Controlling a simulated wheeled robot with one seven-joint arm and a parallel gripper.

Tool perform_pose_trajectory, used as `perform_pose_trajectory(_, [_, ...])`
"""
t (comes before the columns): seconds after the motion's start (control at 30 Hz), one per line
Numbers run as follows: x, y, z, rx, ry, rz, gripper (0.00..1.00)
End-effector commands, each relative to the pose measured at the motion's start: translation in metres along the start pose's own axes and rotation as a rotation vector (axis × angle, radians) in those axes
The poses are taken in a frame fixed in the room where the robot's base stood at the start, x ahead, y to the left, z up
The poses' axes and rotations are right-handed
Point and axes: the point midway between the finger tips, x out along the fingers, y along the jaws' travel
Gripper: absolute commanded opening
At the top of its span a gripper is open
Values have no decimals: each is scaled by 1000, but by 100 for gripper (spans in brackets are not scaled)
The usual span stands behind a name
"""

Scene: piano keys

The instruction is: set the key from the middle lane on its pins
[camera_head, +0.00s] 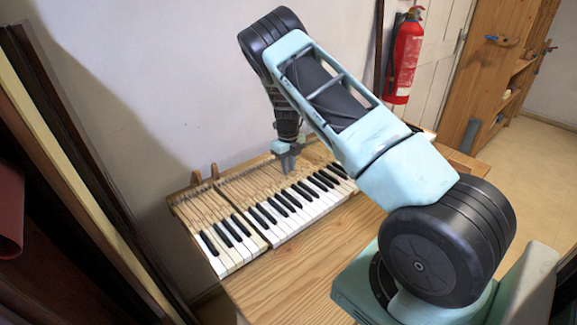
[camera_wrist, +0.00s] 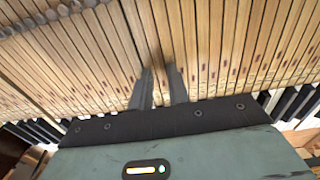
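The piano keyboard (camera_head: 285,217) lies on the wooden table, with white and black key fronts and long bare wooden key bodies behind them. A dark gap (camera_head: 243,217) separates a left group of keys from a longer right group. My gripper (camera_head: 288,170) points down over the wooden key bodies, behind the black keys. In the wrist view my gripper (camera_wrist: 162,72) has its two grey fingers a short way apart, with a dark slot between wooden key bodies (camera_wrist: 157,40) just ahead of them. Whether a key is held between the fingers is unclear. I cannot single out the middle-lane key.
Two small wooden upright pieces (camera_head: 205,175) stand at the keyboard's back left edge. The wall is close behind. The bare wooden tabletop (camera_head: 300,270) is clear in front of the keys. A red fire extinguisher (camera_head: 405,55) hangs on the far wall.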

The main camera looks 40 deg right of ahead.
Motion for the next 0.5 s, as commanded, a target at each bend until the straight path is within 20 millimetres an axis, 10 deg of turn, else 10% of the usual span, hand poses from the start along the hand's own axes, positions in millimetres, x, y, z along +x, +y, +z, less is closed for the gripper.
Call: perform_pose_trajectory(0.5, [-21, 0, 0, 0, 0, 0, 17])
